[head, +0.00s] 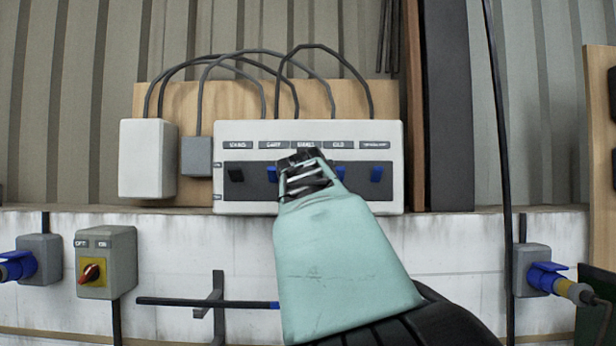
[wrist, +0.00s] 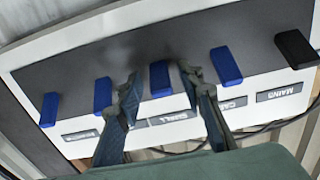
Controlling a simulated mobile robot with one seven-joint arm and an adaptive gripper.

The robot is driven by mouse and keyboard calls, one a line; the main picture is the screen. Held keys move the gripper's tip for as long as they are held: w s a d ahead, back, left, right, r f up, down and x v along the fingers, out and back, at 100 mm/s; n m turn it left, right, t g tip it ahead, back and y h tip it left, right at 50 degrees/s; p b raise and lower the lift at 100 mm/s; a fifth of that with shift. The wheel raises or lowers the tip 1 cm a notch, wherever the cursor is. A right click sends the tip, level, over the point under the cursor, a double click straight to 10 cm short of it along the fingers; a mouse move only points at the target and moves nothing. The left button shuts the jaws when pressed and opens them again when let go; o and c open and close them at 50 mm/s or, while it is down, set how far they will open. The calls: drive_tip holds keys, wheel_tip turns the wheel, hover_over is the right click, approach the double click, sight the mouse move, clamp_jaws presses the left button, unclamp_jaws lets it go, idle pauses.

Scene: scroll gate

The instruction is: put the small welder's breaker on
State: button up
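The breaker panel (head: 300,205) is a pale box with a dark strip and a row of levers under labels. In the wrist view it shows upside down, with a black lever (wrist: 296,48) by the MAINS label at right. The third lever, blue (wrist: 160,78), lines up with the label reading SMALL (wrist: 172,117). My gripper (head: 304,160) is at the panel's middle and hides this lever in the head view. In the wrist view its fingers (wrist: 160,82) are apart, one on each side of the blue lever. I cannot tell whether they touch it.
Other blue levers (head: 272,174) (head: 377,174) stand close on both sides. Black cables loop above the panel to grey boxes (head: 147,158) at left. A red rotary switch (head: 91,273) and blue plugs (head: 545,277) are on the lower wall. A ledge runs below the panel.

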clamp_jaws()
drive_tip(key=shift+r+p, duration=0.35)
drive_tip(key=shift+p, duration=0.5)
drive_tip(key=p, duration=0.1)
drive_tip(key=g+p, duration=0.1)
drive_tip(key=p, duration=0.1)
drive_tip(key=shift+w+d+r+g, duration=0.1)
drive_tip(key=shift+r+g, duration=0.2)
drive_tip(key=shift+r, duration=0.05)
drive_tip(key=shift+w+g+p, duration=0.1)
drive_tip(key=shift+g+p, duration=0.4)
drive_tip(key=shift+p, duration=0.05)
drive_tip(key=shift+g, duration=0.3)
unclamp_jaws()
drive_tip(key=shift+f, duration=0.1)
